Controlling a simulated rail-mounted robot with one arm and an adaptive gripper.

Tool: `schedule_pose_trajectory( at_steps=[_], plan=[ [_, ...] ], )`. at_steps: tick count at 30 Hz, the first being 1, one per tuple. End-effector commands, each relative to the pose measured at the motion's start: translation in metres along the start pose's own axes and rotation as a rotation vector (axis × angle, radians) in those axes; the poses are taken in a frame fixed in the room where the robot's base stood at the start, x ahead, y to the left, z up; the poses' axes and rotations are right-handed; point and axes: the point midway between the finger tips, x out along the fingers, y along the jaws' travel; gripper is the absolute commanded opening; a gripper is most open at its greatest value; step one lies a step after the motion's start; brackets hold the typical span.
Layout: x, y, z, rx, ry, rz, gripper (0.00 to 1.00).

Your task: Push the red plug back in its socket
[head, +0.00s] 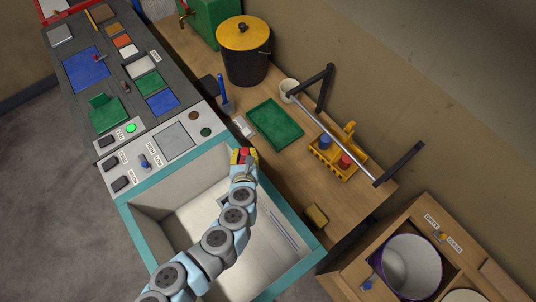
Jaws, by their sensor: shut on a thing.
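My gripper (244,157) is near the middle of the head view, over the back rim of the teal-edged basin. Its yellow fingertips are shut on a small red thing, which looks like the red plug (244,151). Only a small part of the plug shows between the fingers. I cannot make out the socket; the gripper and arm may hide it. I cannot tell whether the plug touches anything below it.
A green tray (275,124), a black bin with a yellow lid (245,60) and a yellow caddy (326,155) stand on the wooden bench. A metal rail (335,139) rises near the wall.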

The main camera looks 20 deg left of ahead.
Motion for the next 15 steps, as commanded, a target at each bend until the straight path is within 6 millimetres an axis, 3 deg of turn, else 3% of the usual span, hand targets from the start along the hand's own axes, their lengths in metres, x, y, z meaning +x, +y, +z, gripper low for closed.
schedule_pose_trajectory(
  at_steps=[1,6,15],
  plan=[
    [0.013,0.014,-0.020,0.001,0.000,0.017,0.00],
    [0.039,0.050,-0.050,-0.009,-0.001,0.030,0.00],
    [0.077,0.090,-0.095,0.017,0.001,-0.033,0.00]
  ],
)
